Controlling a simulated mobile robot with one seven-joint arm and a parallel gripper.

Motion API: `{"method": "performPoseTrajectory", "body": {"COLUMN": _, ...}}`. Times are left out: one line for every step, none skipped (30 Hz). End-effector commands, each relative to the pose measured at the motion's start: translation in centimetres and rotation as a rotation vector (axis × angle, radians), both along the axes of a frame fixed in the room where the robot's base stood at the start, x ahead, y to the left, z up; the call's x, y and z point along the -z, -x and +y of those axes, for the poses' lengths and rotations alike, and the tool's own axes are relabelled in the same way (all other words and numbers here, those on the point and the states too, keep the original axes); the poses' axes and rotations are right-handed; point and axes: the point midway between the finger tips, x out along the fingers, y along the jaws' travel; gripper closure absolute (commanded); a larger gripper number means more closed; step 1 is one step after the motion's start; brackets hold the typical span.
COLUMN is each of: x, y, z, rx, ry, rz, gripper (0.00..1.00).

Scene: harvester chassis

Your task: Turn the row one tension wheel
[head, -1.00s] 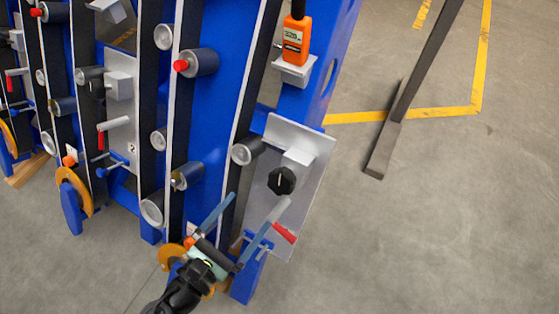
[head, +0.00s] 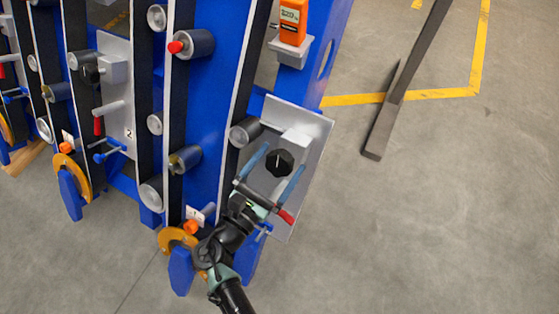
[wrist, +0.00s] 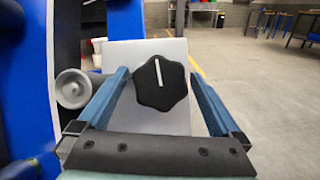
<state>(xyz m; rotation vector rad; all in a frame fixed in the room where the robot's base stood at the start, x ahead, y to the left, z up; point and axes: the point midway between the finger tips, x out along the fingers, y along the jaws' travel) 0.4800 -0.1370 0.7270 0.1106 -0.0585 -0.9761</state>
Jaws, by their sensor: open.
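The row one tension wheel appears to be the black lobed knob (head: 279,162) with a white pointer line, on a pale block on the grey plate at the right end of the blue chassis. In the wrist view the knob (wrist: 161,83) faces me, its white line tilted slightly left of vertical. My gripper (head: 278,160) is open, with its blue fingers either side of the knob in the picture.
A red-handled lever (head: 285,216) sits on the plate just below my gripper. A grey roller (head: 245,131) is left of the knob. An orange meter (head: 293,22) is above. A second plate (head: 117,75), marked 2, is farther left.

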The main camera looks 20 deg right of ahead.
Motion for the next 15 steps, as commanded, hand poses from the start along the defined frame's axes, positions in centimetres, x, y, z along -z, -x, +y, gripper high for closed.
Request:
{"method": "performPoseTrajectory", "body": {"x": 0.01, "y": -0.12, "z": -0.28, "rx": 0.002, "ry": 0.001, "rz": 0.000, "gripper": 0.00}}
{"method": "performPoseTrajectory", "body": {"x": 0.01, "y": -0.17, "z": -0.36, "rx": 0.002, "ry": 0.001, "rz": 0.000, "gripper": 0.00}}
{"method": "performPoseTrajectory", "body": {"x": 0.00, "y": -0.21, "z": -0.44, "rx": 0.002, "ry": 0.000, "rz": 0.000, "gripper": 0.00}}
{"method": "performPoseTrajectory", "body": {"x": 0.00, "y": -0.23, "z": -0.47, "rx": 0.002, "ry": 0.000, "rz": 0.000, "gripper": 0.00}}
{"method": "performPoseTrajectory", "body": {"x": 0.00, "y": -0.24, "z": -0.49, "rx": 0.001, "ry": 0.000, "rz": 0.000, "gripper": 0.00}}
{"method": "performPoseTrajectory", "body": {"x": -0.01, "y": -0.25, "z": -0.48, "rx": 0.001, "ry": 0.000, "rz": 0.000, "gripper": 0.00}}
{"method": "performPoseTrajectory", "body": {"x": -0.01, "y": -0.25, "z": -0.47, "rx": 0.001, "ry": 0.000, "rz": 0.000, "gripper": 0.00}}
{"method": "performPoseTrajectory", "body": {"x": -0.01, "y": -0.24, "z": -0.47, "rx": 0.001, "ry": 0.000, "rz": 0.000, "gripper": 0.00}}
{"method": "performPoseTrajectory", "body": {"x": -0.01, "y": -0.24, "z": -0.47, "rx": 0.001, "ry": 0.000, "rz": 0.000, "gripper": 0.00}}
{"method": "performPoseTrajectory", "body": {"x": -0.01, "y": -0.24, "z": -0.45, "rx": 0.001, "ry": 0.000, "rz": 0.000, "gripper": 0.00}}
{"method": "performPoseTrajectory", "body": {"x": -0.01, "y": -0.24, "z": -0.45, "rx": 0.001, "ry": 0.000, "rz": 0.000, "gripper": 0.04}}
{"method": "performPoseTrajectory", "body": {"x": -0.01, "y": -0.24, "z": -0.44, "rx": 0.001, "ry": 0.000, "rz": 0.000, "gripper": 0.11}}
{"method": "performPoseTrajectory", "body": {"x": -0.01, "y": -0.24, "z": -0.44, "rx": 0.001, "ry": 0.000, "rz": 0.000, "gripper": 0.16}}
{"method": "performPoseTrajectory", "body": {"x": -0.01, "y": -0.24, "z": -0.44, "rx": 0.001, "ry": 0.000, "rz": 0.000, "gripper": 0.22}}
{"method": "performPoseTrajectory", "body": {"x": -0.01, "y": -0.24, "z": -0.43, "rx": 0.001, "ry": 0.000, "rz": 0.000, "gripper": 0.29}}
